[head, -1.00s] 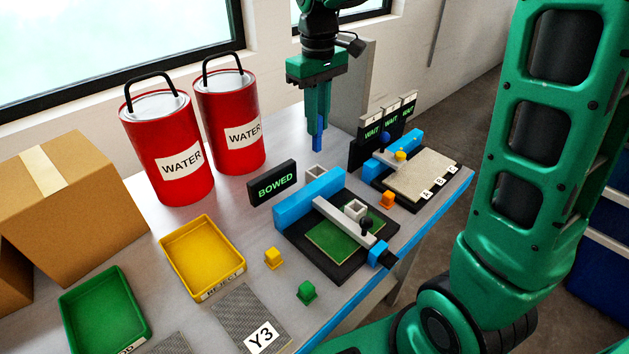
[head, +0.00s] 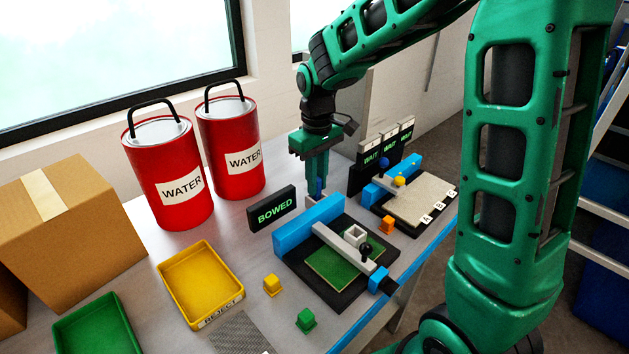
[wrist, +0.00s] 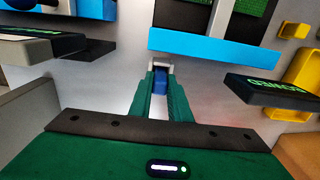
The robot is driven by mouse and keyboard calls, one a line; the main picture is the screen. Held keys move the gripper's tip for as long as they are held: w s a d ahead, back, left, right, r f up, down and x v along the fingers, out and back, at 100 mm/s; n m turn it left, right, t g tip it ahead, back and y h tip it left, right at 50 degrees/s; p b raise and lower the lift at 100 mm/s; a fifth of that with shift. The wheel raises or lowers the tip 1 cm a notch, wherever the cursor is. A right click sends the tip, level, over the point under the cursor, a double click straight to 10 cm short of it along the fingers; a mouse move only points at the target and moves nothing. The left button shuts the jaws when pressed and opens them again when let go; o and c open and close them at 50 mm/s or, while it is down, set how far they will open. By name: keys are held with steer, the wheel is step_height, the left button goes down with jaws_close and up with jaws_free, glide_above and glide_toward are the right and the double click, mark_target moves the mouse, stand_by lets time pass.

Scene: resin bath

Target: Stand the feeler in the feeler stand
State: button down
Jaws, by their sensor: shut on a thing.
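The feeler, a blue bar, is held between the fingers of my gripper (head: 317,190). In the wrist view the feeler (wrist: 160,82) points down and away from the camera. The feeler stand (wrist: 154,64), a small pale grey square holder, shows around the feeler's far end in that view. I cannot tell how deep the feeler is in the stand. In the head view my fingers are low, just behind the long blue bar (head: 295,235) of the fixture, and the feeler's lower end and the stand are mostly hidden there.
A BOWED display (head: 272,209) stands left of my gripper, and WAIT displays (head: 370,163) stand to its right. The fixture holds a green board (head: 340,265) under a grey bar. Two red water cans (head: 168,180) stand at the back left. A yellow tray (head: 200,285) lies in front.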

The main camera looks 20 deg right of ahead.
steer(key=c, duration=1.7)
jaws_free()
steer(key=shift+o, duration=0.2)
step_height(320, 180, up, 12)
steer(key=s+d+f+m, duration=0.1)
steer(key=s+d+m, duration=0.4)
steer(key=s+d, duration=0.7)
steer(key=s+d+f+m, duration=0.2)
steer(key=s+f+m, duration=0.1)
steer(key=s, duration=0.5)
steer(key=s+d+f+m, duration=0.3)
steer(key=s, duration=0.6)
steer(key=shift+s+f, duration=0.2)
steer(key=shift+f, duration=0.05)
